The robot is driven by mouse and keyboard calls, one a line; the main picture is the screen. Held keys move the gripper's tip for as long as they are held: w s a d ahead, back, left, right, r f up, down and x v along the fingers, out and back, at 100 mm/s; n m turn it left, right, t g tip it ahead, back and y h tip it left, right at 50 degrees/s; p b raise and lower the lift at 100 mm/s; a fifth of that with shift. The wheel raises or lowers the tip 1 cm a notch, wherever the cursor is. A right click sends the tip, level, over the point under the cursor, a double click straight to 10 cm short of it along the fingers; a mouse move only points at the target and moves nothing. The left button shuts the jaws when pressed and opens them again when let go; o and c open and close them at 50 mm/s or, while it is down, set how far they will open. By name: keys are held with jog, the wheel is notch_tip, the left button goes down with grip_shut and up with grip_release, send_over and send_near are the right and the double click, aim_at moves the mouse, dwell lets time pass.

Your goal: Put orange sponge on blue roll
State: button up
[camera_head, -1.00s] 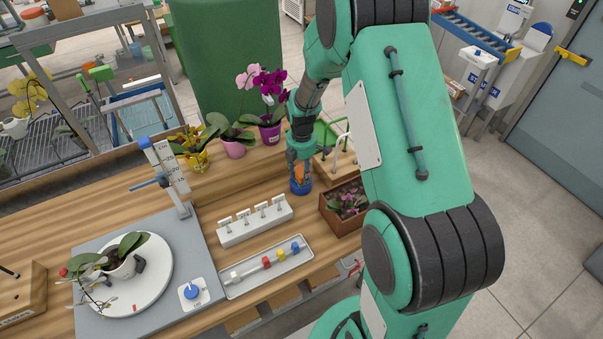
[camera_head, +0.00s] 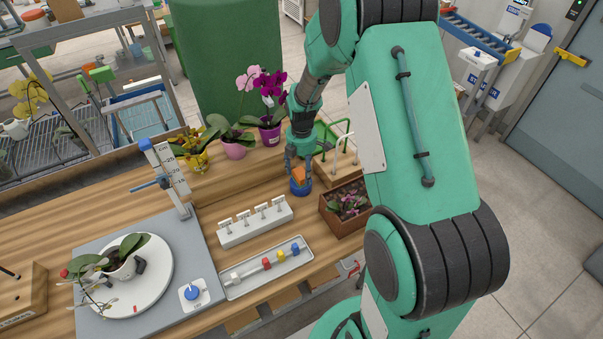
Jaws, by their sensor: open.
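The orange sponge (camera_head: 299,174) rests on top of the blue roll (camera_head: 300,188), which stands on the wooden table near its right part. My gripper (camera_head: 299,166) is open, pointing down just above and around the sponge. Its dark fingers partly cover the sponge, and whether they touch it cannot be told.
A white rack with several pegs (camera_head: 255,222) and a grey tray with coloured pieces (camera_head: 266,267) lie left of the roll. A brown planter box (camera_head: 345,205) and a wooden stand with bent tubes (camera_head: 340,163) are close on the right. Potted orchids (camera_head: 269,130) stand behind.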

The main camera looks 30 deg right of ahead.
notch_tip(320, 180, up, 10)
jog(key=p, duration=0.1)
jog(key=shift+f, duration=0.2)
jog(key=shift+r, duration=0.1)
dwell(0.6)
notch_tip(320, 180, up, 10)
jog(key=m+t, duration=0.1)
jog(key=m, duration=0.3)
send_over(301, 175)
jog(key=s+a, duration=0.3)
jog(key=a, duration=0.1)
jog(key=s+a+r+m+t, duration=0.2)
jog(key=s+a+r+m, duration=0.3)
jog(key=s+r, duration=0.5)
jog(key=s+a+r+m+t, duration=0.1)
jog(key=s+r+m, duration=0.3)
jog(key=s, duration=0.4)
jog(key=s+a+r+m+t, duration=0.1)
jog(key=s+a+r+m, duration=0.3)
jog(key=s, duration=0.4)
jog(key=shift+s+a+r+t, duration=0.15)
jog(key=shift+s+a+t, duration=0.15)
jog(key=shift+s, duration=0.1)
